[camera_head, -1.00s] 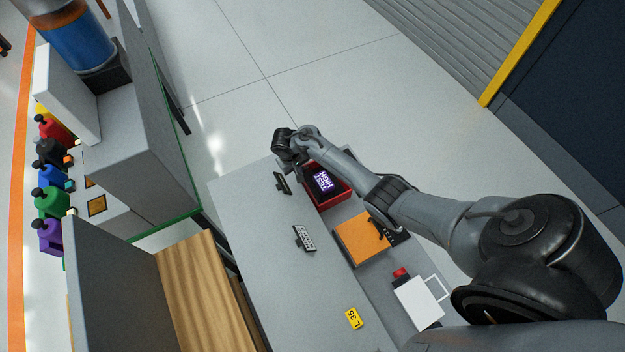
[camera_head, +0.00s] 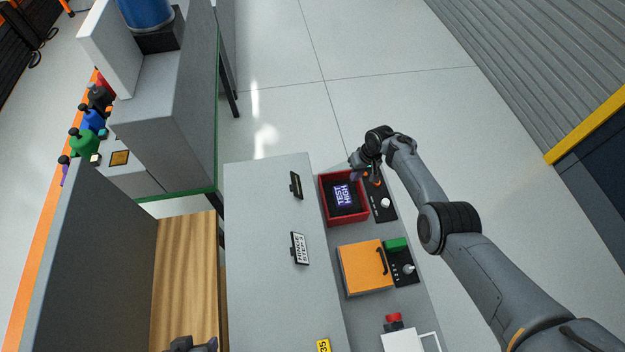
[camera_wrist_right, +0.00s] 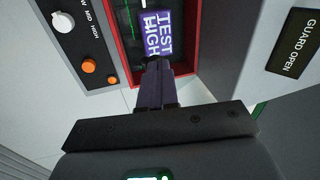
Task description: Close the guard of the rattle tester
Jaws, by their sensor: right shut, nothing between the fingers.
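The red-framed box (camera_head: 325,199) sits on the bench, with a dark interior and a purple "TEST HIGH" face (camera_head: 343,196). A black panel (camera_head: 382,205) with a white knob and orange buttons stands beside it. In the right wrist view a display (camera_wrist_right: 296,42) reads "GUARD OPEN". I cannot make out a separate guard on this box. My right gripper (camera_head: 357,170) is at the far side of the box. In the wrist view its shut, empty fingers (camera_wrist_right: 154,66) overlap the box's edge; contact is unclear. A dark part at the bottom edge may be my left gripper (camera_head: 190,344).
An orange lid (camera_head: 362,266) with a black handle lies flat on the neighbouring unit. A green button (camera_head: 396,244) and a red button (camera_head: 393,319) are nearby.

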